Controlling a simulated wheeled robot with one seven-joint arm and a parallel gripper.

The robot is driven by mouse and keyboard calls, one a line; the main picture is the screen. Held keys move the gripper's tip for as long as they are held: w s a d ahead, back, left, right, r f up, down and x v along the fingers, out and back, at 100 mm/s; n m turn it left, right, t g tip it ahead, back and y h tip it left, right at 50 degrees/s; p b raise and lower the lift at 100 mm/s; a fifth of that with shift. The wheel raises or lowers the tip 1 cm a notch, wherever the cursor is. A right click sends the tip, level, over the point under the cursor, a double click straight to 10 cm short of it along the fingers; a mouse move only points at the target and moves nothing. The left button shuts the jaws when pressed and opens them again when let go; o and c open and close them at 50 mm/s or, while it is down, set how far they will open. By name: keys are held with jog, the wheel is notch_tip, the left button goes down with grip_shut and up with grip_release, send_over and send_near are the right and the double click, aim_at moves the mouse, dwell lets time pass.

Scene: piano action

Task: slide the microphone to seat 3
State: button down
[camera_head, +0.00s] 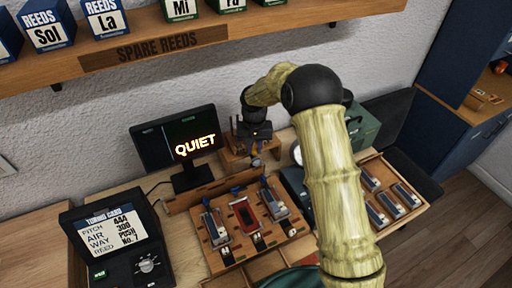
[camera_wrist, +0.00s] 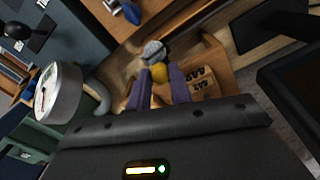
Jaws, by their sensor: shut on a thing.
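The microphone (camera_wrist: 153,50) has a grey mesh head and a yellow part below it. In the wrist view my gripper (camera_wrist: 158,78) is shut on it, with a purple-grey finger on each side of the yellow part. In the head view my gripper (camera_head: 256,150) is low at the back of the bench, in front of a wooden stand (camera_head: 234,160). The microphone's head (camera_head: 257,162) shows small just below it. I cannot tell which place is seat 3.
A monitor (camera_head: 180,143) reading QUIET stands left of my gripper. A tuning card unit (camera_head: 115,240) is front left. A wooden reed board (camera_head: 222,252) lies in front, and a tray of reeds (camera_head: 385,190) is at right. A round gauge (camera_wrist: 62,92) stands near my gripper.

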jog(key=shift+w+d+r, duration=0.2)
jog(key=shift+w, duration=0.05)
jog(key=c, duration=1.3)
grip_release()
jog(key=shift+d+f, duration=0.1)
jog(key=shift+o, duration=0.2)
jog(key=shift+s, duration=0.1)
notch_tip(320, 180, up, 12)
jog(key=b, duration=0.3)
